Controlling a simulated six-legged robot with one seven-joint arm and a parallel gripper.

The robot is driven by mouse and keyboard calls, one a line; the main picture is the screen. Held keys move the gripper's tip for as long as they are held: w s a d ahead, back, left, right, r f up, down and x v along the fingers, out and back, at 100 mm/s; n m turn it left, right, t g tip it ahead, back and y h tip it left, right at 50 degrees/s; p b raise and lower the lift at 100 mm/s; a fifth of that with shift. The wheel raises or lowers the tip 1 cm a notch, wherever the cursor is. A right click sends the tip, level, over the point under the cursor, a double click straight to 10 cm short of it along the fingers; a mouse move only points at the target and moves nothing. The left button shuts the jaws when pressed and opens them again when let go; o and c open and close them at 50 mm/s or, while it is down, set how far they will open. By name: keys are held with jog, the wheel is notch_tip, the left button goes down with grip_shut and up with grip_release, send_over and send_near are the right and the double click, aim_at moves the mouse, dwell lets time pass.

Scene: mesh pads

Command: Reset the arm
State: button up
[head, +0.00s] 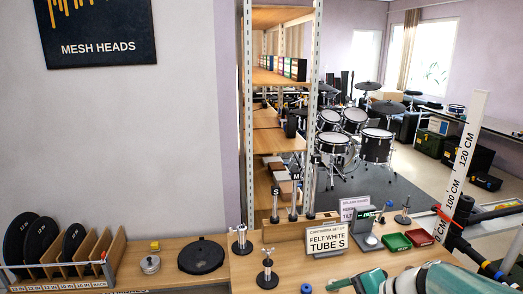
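Teal and white parts of my own arm or body show at the bottom right edge of the head view, low in front of the bench. I see no gripper fingers in this view, so whether my gripper is open or shut, or holds anything, is hidden. The wooden bench (215,283) runs across the bottom.
A rack with black discs (20,240) is at the left, beside a black round pad (201,256). Small metal stands (267,272), a green tray (396,242) and a red tray (419,237) stand on the bench. A tall centimetre scale (463,160) rises at the right.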

jog(key=s+a+r+n+h, duration=0.3)
jog(key=s+r+n+h, duration=0.3)
jog(key=s+n, duration=0.3)
jog(key=n+h, duration=0.1)
jog(key=n, duration=0.2)
jog(key=shift+t, duration=0.3)
jog(key=shift+s+r, duration=0.1)
